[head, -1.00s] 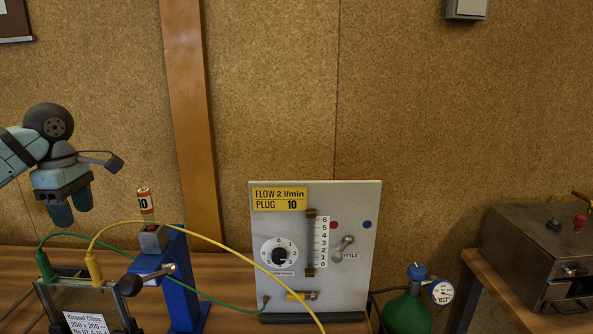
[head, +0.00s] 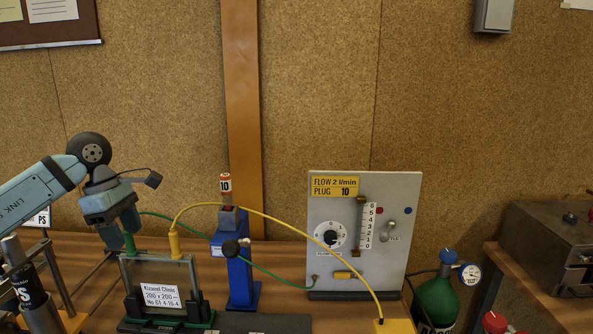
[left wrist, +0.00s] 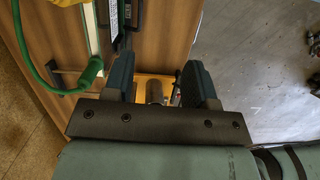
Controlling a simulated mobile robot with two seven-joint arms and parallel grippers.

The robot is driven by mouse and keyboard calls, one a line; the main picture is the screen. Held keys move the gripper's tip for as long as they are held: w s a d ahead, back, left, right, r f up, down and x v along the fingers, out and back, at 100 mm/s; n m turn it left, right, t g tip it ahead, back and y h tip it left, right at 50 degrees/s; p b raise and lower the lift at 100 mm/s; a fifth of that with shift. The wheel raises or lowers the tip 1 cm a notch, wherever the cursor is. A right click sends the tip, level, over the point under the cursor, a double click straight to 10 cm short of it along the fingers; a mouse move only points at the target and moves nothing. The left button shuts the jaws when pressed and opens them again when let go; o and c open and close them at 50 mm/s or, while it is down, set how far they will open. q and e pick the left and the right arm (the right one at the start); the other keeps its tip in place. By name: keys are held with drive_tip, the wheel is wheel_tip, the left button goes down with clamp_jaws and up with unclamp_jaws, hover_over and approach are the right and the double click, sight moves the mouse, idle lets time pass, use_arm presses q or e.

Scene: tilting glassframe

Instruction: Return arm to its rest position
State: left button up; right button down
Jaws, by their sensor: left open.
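My left arm comes in from the left in the head view, and its gripper (head: 124,224) points down beside the glass frame (head: 160,290). In the left wrist view the two fingers of my left gripper (left wrist: 160,88) stand apart with nothing held between them. A green plug (head: 129,244) and a yellow plug (head: 174,244) sit at the top of the glass frame, each with a hose of its colour. In the head view the gripper overlaps the top of the green plug; I cannot tell whether they touch. My right gripper is not in view.
A blue stand (head: 240,270) with an orange-topped plug marked 10 (head: 225,188) stands right of the frame. A grey flow panel (head: 325,260) stands further right. A green gas bottle (head: 438,295) and a metal box (head: 545,250) are at the right. Hoses cross the space before the panel.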

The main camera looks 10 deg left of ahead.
use_arm(q)
drive_tip(key=s+d+f+n+t+h+p, duration=0.1)
drive_tip(key=s+d+f+n+h, duration=0.2)
drive_tip(key=d+h, duration=0.45)
drive_tip(key=s+d+f+n+t+h+p, duration=0.15)
drive_tip(key=d+f+n+h, duration=0.35)
drive_tip(key=d, duration=0.6)
drive_tip(key=s+d+f+n+t+h+p, duration=0.1)
drive_tip(key=d+f+n+h+p, duration=0.1)
drive_tip(key=d+n+h, duration=0.5)
drive_tip(key=s+a+f+n+t+y+p, duration=0.1)
drive_tip(key=s+f+n+t+y, duration=0.1)
drive_tip(key=s+f+n+y, duration=0.4)
drive_tip(key=s+a+f+n+t+y+p, duration=0.1)
drive_tip(key=s+f+n+t+y, duration=0.2)
drive_tip(key=s+f+n+y, duration=0.3)
drive_tip(key=s+a+f+n+t+y+p, duration=0.1)
drive_tip(key=s+f+n+t+y, duration=0.1)
drive_tip(key=s+f+n+y, duration=0.5)
wheel_tip(320, 180, down, 6)
drive_tip(key=n, duration=1.6)
drive_tip(key=shift+s+f, duration=0.15)
drive_tip(key=shift+s, duration=0.1)
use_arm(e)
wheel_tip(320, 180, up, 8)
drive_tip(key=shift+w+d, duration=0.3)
use_arm(q)
drive_tip(key=shift+t, duration=0.25)
